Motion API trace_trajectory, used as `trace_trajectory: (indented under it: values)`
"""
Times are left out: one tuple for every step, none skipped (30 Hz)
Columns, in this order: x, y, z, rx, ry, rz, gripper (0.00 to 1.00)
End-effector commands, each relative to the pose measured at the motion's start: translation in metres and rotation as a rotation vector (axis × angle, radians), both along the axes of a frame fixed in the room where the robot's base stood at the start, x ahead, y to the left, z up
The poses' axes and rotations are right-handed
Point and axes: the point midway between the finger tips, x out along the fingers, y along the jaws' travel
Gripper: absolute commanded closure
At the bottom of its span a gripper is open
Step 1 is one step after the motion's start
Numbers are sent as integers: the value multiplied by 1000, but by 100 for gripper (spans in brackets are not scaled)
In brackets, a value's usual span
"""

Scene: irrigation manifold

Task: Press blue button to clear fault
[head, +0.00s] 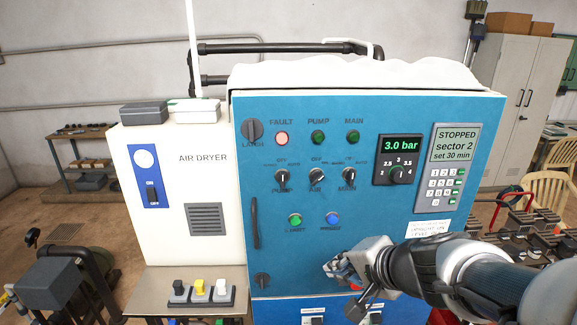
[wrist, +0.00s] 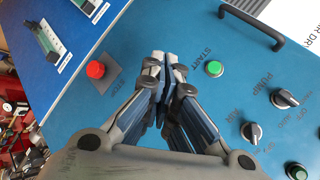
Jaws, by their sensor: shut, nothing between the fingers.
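The blue button (head: 332,219) is on the lower part of the blue panel, right of the green button (head: 295,219), in the head view. I cannot make it out in the wrist view, where my fingers cover the panel's middle. The FAULT lamp (head: 281,139) at upper left shows pale red with a red rim. My gripper (head: 333,268) is below the blue button in the head view. In the wrist view my gripper (wrist: 166,60) is shut and empty, between a red STOP button (wrist: 95,70) and the green START button (wrist: 213,68).
Knobs (head: 316,176) sit above the buttons. A pressure dial (head: 397,172) and a screen reading STOPPED (head: 457,145) are at right. A black handle (head: 255,222) stands out at the panel's left. The white air dryer (head: 190,238) is beside it.

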Motion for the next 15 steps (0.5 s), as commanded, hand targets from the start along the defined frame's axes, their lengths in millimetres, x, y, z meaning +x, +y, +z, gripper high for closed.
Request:
trace_trajectory:
  values:
    - [3, -3, 4, 9, 1, -17, 100]
    - [4, -4, 4, 13, 1, -23, 100]
    - [5, -5, 4, 18, 2, -31, 100]
    - [6, -6, 4, 19, 1, -34, 100]
    - [6, -6, 4, 21, 1, -37, 100]
    - [7, -6, 4, 22, 0, -38, 100]
    - [7, -6, 3, 22, 0, -38, 100]
    - [7, -6, 3, 21, 0, -37, 100]
    - [7, -6, 3, 21, 0, -37, 100]
    - [7, -6, 3, 20, 0, -37, 100]
    - [6, -6, 3, 20, 0, -37, 100]
    - [6, -6, 3, 21, 0, -36, 100]
    - [7, -6, 3, 21, 0, -36, 100]
    - [7, -6, 3, 21, 0, -36, 100]
    - [7, -6, 3, 20, 0, -35, 100]
